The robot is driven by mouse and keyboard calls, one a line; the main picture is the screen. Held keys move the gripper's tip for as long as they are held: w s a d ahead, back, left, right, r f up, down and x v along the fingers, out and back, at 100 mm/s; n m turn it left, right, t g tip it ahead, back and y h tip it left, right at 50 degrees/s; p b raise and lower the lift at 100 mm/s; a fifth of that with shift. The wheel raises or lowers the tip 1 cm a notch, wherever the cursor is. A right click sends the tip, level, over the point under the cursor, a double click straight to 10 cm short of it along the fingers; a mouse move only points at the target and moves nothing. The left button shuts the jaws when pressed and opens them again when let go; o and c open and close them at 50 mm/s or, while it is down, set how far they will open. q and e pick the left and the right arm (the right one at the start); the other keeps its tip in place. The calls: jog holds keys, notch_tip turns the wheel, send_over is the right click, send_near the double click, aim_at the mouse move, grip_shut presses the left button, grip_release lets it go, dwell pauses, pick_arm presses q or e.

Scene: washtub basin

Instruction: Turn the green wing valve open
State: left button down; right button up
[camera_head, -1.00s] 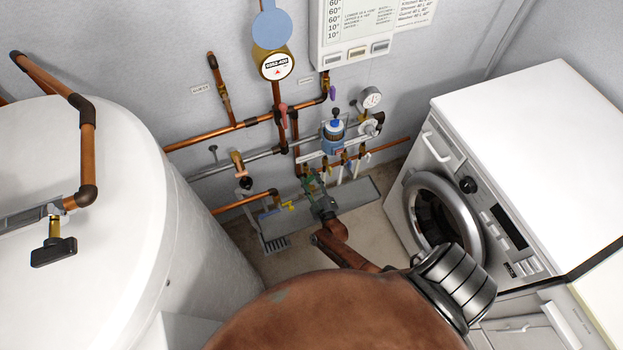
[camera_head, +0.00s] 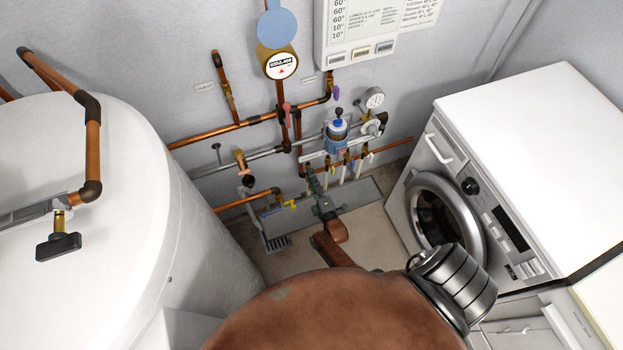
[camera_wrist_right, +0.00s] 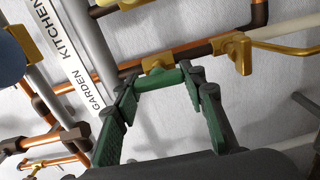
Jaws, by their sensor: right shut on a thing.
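The green wing valve (camera_wrist_right: 158,79) shows in the right wrist view as a short green bar below a brass fitting. It lies between the tips of my right gripper (camera_wrist_right: 157,85), whose green fingers with dark joints reach up on both sides of it. The gripper is shut on the wing. In the head view my right gripper (camera_head: 314,184) is small, low at the pipework by the back wall, and it hides the valve there. My left gripper is in neither current view.
A white tank (camera_head: 120,200) stands left and a washing machine (camera_head: 510,170) right. Copper pipes (camera_head: 215,133), a blue-topped fitting (camera_head: 337,130) and a gauge (camera_head: 375,97) crowd the wall. A brass lever (camera_wrist_right: 240,50) is close right of the gripper. A yellow-handled tap (camera_head: 290,204) is left of it.

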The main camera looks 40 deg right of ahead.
jog(key=shift+a+n, duration=0.1)
jog(key=shift+n, duration=0.3)
jog(key=o, duration=1.2)
jog(key=shift+c, duration=0.2)
jog(key=shift+o, duration=0.2)
